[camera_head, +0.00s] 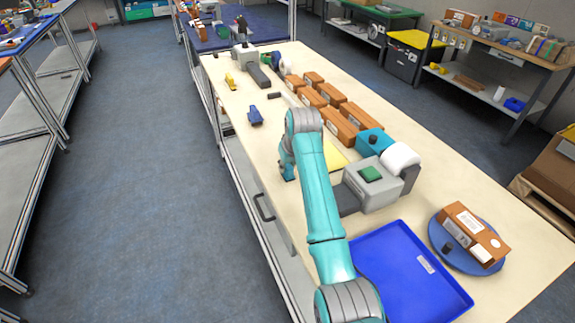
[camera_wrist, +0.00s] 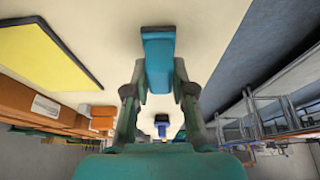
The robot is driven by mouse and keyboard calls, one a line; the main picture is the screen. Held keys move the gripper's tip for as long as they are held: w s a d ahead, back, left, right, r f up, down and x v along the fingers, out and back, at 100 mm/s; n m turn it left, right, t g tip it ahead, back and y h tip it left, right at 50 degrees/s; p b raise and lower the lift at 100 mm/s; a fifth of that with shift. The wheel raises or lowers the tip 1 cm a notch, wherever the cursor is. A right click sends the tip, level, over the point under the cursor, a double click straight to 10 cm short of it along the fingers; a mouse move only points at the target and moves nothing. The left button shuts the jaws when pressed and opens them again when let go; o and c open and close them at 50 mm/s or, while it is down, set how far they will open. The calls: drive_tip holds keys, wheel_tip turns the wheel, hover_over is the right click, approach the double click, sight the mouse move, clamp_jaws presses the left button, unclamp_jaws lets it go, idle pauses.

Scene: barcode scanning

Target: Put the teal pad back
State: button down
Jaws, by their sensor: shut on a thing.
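A teal-blue pad (camera_wrist: 158,62) shows upright in the picture in the wrist view, between the two fingers of my gripper (camera_wrist: 159,88), which is shut on it. The pale table top lies behind it; I cannot tell whether the pad touches the table. In the head view my teal arm reaches over the table, and its wrist hides the gripper and most or all of the pad. A teal block (camera_head: 371,143) with a dark knob stands behind the grey device, right of my arm.
A yellow sheet (camera_head: 334,156) lies right of my wrist. Several brown boxes (camera_head: 340,124) stand behind it. A grey device (camera_head: 378,188), a blue tray (camera_head: 400,270) and a blue turntable (camera_head: 437,243) bearing a box (camera_head: 474,232) are nearer. A dark blue object (camera_head: 255,116) lies left.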

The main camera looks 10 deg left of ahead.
drive_tip(key=c, duration=1)
unclamp_jaws()
drive_tip(key=v, duration=1.2)
drive_tip(key=shift+r, duration=0.15)
